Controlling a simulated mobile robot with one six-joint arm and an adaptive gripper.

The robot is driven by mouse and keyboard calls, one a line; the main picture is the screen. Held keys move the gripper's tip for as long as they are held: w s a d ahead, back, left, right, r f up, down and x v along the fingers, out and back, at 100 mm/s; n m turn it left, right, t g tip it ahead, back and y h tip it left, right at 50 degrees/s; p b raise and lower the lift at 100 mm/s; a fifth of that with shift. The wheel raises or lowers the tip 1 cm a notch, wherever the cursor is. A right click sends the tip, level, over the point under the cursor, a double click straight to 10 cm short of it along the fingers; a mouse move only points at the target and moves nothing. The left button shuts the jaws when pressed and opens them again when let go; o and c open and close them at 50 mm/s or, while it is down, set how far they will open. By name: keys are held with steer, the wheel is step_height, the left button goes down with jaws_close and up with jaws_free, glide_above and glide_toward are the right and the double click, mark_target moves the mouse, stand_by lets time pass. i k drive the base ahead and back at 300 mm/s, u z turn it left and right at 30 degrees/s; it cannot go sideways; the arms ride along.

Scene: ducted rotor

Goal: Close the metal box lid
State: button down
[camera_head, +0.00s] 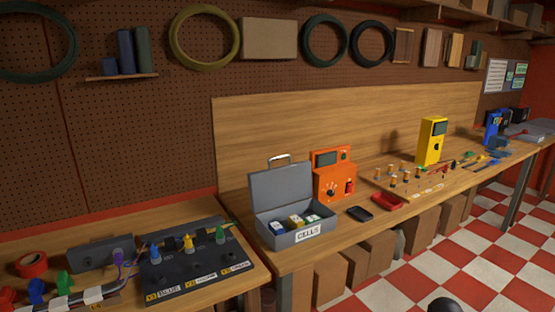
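The grey metal box (292,232) stands on the wooden bench, with a label reading CELLS on its front. Its lid (281,190) is open and stands nearly upright at the back, with a handle (279,159) at its top edge. Several small cells (296,221) with white, blue and green parts lie inside the box. My gripper is not recognizable in view. Only a dark rounded shape (445,305) shows at the bottom edge, and I cannot tell what it is.
An orange meter (334,175) stands close behind the box on the right. A black handheld item (360,213) and a red tray (387,202) lie to the right. A dark panel with connectors (200,262) is on the left bench. Checkered floor (400,285) is open in front.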

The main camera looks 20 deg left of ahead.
mark_target(272, 188)
steer(key=k, duration=0.8)
steer(key=u, duration=0.5)
steer(key=i, duration=2.1)
steer(key=z, duration=0.45)
